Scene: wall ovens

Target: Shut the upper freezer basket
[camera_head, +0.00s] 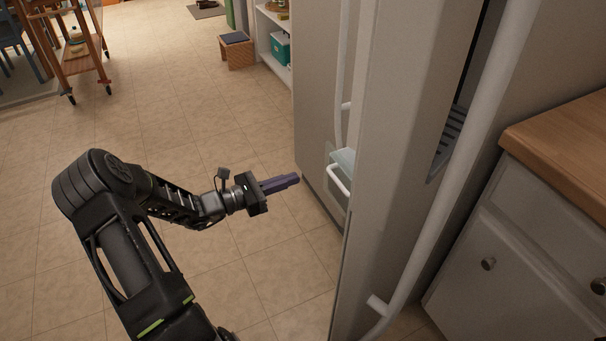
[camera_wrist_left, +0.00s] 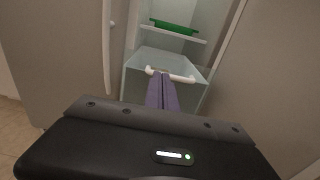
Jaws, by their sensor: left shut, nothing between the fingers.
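The freezer basket (camera_head: 345,159) is pale and translucent with a white bar handle (camera_head: 339,180). In the head view its front sticks out past the door edge, and most of it is hidden behind the door. In the left wrist view the basket (camera_wrist_left: 165,62) shows its open top, with its handle (camera_wrist_left: 181,78) across the front. My left gripper (camera_head: 294,180) has purple fingers, shut and empty. It points at the basket from the left, with a small gap to the handle in the head view. In the wrist view the fingertips (camera_wrist_left: 160,76) overlap the handle. My right gripper is out of view.
The near fridge door (camera_head: 395,130) with its long white handle (camera_head: 465,160) stands right of the basket. In the wrist view a green item (camera_wrist_left: 175,27) lies on a shelf above the basket. A counter (camera_head: 565,150) is at right.

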